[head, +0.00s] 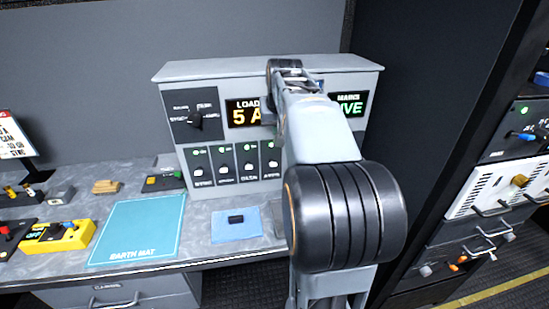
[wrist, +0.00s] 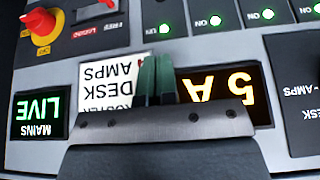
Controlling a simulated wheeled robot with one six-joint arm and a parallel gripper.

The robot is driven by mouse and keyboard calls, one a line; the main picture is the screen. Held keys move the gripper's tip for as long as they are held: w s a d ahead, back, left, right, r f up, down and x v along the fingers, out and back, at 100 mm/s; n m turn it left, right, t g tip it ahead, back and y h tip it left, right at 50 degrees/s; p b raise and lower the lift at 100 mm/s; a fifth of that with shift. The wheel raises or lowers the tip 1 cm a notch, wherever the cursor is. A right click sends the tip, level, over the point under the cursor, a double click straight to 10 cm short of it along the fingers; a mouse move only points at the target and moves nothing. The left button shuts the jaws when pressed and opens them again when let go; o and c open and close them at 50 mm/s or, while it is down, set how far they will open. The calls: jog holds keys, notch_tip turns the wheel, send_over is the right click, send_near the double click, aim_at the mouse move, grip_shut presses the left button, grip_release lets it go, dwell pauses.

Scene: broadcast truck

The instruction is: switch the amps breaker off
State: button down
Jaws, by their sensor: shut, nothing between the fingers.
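A row of breakers (head: 235,164) is on the grey panel's lower front in the head view, each with a lit green lamp; their name labels are too small to read surely, so I cannot tell which is amps. The wrist view, turned upside down, shows their lamps (wrist: 215,20) marked ON along the top, the switches mostly cut off. My gripper (wrist: 155,62) is shut and empty in front of the panel, over the gap between the white roster card (wrist: 108,82), reading DESK and AMPS, and the load display (wrist: 235,92).
The load display reads 5 A and the mains display (head: 347,105) reads LIVE. A selector knob (head: 195,119) is at the panel's left. A red knob on yellow (wrist: 40,25) shows in the wrist view. A teal mat (head: 140,228) and blue pad (head: 236,231) lie on the desk.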

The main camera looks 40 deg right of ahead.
send_over(275, 164)
jog(key=w, duration=0.1)
jog(key=f, duration=0.8)
jog(key=shift+d+f, duration=0.1)
jog(key=shift+d, duration=0.1)
jog(key=f, duration=0.3)
jog(key=shift+s+a, duration=0.15)
jog(key=shift+s, duration=0.15)
jog(key=shift+s+a+f, duration=0.1)
jog(key=shift+s+f, duration=0.05)
jog(key=shift+f, duration=0.45)
